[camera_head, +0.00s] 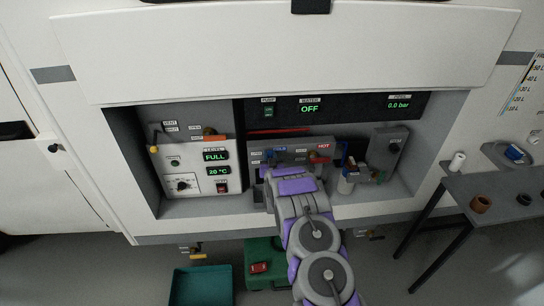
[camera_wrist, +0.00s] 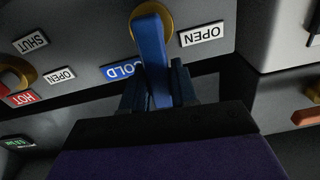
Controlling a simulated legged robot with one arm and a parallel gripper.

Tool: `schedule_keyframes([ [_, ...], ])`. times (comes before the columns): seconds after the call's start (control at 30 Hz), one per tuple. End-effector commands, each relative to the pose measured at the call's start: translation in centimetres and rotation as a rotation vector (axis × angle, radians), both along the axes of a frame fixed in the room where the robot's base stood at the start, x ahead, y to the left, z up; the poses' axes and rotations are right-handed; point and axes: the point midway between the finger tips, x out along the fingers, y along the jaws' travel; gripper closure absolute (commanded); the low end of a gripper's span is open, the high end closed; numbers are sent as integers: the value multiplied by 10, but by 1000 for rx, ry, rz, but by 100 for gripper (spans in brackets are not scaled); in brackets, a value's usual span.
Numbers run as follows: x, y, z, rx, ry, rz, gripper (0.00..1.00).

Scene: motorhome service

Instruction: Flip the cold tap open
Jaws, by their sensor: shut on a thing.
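The cold tap is a blue lever (camera_wrist: 152,45) on a brass pivot, set in a grey panel (camera_wrist: 90,25). A blue COLD label (camera_wrist: 124,70) is left of the lever in the wrist view and an OPEN label (camera_wrist: 202,34) is right of it. My gripper (camera_wrist: 157,92) is shut on the lever, with a dark finger on each side of it. In the head view my arm reaches into the service bay, and my wrist hides most of the cold tap below its blue label (camera_head: 280,149).
The red hot tap (camera_head: 319,159) is just right of my gripper in the head view. A control panel (camera_head: 190,168) is at the bay's left, a grey box (camera_head: 389,145) at its right. The display (camera_head: 310,109) reads OFF. A table (camera_head: 480,190) stands right; a teal crate (camera_head: 202,287) is below.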

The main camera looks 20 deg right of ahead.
Motion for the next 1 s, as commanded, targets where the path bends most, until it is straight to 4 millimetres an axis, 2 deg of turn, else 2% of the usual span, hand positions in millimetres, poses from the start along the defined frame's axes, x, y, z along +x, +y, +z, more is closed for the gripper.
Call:
schedule_keyframes([
  [0.03, -1, 4, -6, -17, 19, 4, 100],
  [0.3, -1, 6, -7, -89, 41, 2, 100],
  [0.77, -1, 6, -8, -102, 47, 2, 100],
  [0.8, -1, 6, -8, -102, 47, 2, 71],
  [1.0, -1, 5, -4, -102, 39, 1, 52],
])
